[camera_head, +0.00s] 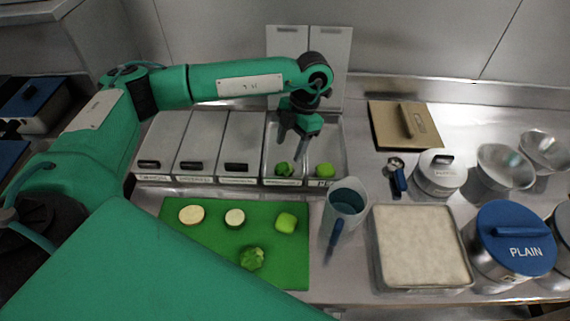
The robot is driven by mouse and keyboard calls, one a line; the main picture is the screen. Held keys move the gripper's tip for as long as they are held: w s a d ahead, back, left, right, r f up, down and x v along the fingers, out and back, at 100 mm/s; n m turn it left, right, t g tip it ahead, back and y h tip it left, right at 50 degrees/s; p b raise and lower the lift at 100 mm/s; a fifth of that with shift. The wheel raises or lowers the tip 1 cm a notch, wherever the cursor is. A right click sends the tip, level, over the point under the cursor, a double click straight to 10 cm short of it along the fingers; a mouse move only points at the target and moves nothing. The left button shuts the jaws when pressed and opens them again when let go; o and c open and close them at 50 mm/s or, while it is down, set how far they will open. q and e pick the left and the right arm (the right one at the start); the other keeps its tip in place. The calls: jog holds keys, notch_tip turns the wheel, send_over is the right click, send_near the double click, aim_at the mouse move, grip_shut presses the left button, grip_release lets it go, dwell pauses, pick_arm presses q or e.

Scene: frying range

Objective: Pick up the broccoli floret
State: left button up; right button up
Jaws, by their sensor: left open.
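A green, bumpy piece that looks like a broccoli floret (252,258) lies on the green cutting board (180,224), near its front edge. A similar dark green floret (285,169) lies in an open compartment at the back. My left gripper (293,150) points down over the open compartments, close behind and above that floret. It is open, with nothing seen between its fingers. I cannot tell how far above the floret the fingertips are. My right gripper is out of view.
A lighter green piece (324,170) lies in the right compartment, and another (286,222) on the board beside two pale slices. Lidded compartments (190,145) stand left. A clear jug (346,203), breading tray (420,246) and blue-lidded PLAIN container (513,235) stand right.

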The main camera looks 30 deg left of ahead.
aim_at(285, 166)
pick_arm(q)
jog(key=shift+s+a+f, duration=0.1)
jog(key=shift+f, duration=0.95)
jog(key=shift+s+f+p, duration=0.2)
jog(key=shift+f+p, duration=0.1)
jog(key=shift+p, duration=0.3)
jog(key=p+x, duration=0.1)
jog(key=x, duration=0.2)
jog(key=shift+f+p, duration=0.25)
jog(key=shift+p, duration=0.1)
jog(key=shift+f, duration=0.45)
jog(key=c, duration=0.6)
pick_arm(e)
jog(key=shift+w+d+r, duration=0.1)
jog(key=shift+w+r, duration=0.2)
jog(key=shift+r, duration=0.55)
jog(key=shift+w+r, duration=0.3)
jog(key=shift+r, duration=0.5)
